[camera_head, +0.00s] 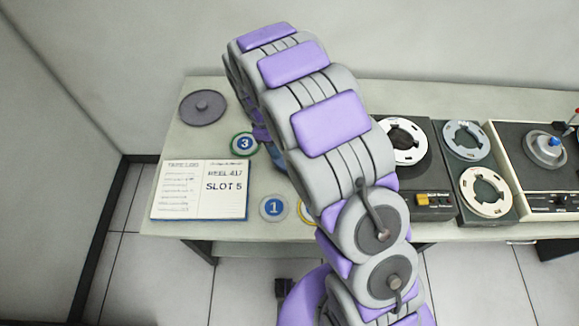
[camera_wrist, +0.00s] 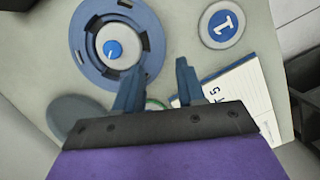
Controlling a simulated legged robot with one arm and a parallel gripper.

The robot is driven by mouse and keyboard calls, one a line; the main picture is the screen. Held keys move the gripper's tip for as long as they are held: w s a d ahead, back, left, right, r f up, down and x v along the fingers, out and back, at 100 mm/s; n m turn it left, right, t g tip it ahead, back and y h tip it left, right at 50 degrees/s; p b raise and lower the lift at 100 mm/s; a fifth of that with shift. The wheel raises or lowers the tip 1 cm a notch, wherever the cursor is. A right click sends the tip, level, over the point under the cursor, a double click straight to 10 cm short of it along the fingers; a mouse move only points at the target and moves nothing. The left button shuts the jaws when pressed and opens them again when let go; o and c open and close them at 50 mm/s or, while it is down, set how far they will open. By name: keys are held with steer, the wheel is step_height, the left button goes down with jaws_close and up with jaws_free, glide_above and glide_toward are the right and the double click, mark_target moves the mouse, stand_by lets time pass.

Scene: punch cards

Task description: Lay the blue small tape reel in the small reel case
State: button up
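A blue round reel-like piece (camera_wrist: 85,55) with dark slots, a white hub and a blue knob shows at upper left in the wrist view. In the head view my arm hides most of it. A pale blue reel (camera_head: 480,151) lies in a dark flat case (camera_head: 456,172) at right, behind a cream reel (camera_head: 487,191). I cannot tell for sure which blue piece is the small reel, nor which holder is its case. My gripper (camera_wrist: 159,66) is open with nothing between its fingers; the left finger overlaps the blue piece's edge in view. The arm hides the gripper in the head view.
The desk (camera_head: 162,225) carries a grey knobbed disc (camera_head: 202,107), discs marked 3 (camera_head: 244,143) and 1 (camera_head: 273,207), a partly hidden yellow-rimmed disc (camera_head: 306,213) and an open log book (camera_head: 200,191). Tape decks (camera_head: 434,201) (camera_head: 552,203) stand at right. A wall is behind.

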mark_target(286, 166)
steer(key=shift+w+d+f, duration=0.1)
steer(key=shift+d+f, duration=0.55)
steer(key=shift+d, duration=0.05)
steer(key=f+b, duration=0.2)
steer(key=f, duration=0.1)
steer(key=f+b, duration=0.1)
steer(key=f, duration=0.1)
steer(key=shift+s+a, duration=0.1)
steer(key=shift+s, duration=0.2)
steer(key=shift+s+d+f+p, duration=0.1)
steer(key=shift+d+f+p, duration=0.15)
steer(key=shift+d+f, duration=0.3)
steer(key=shift+s+d+f+p, duration=0.1)
steer(key=shift+d+f+p, duration=0.2)
steer(key=shift+f, duration=0.7)
steer(key=shift+w+a, duration=0.1)
steer(key=shift+a, duration=0.2)
steer(key=shift+d, duration=0.2)
jaws_close()
steer(key=shift+a, duration=0.1)
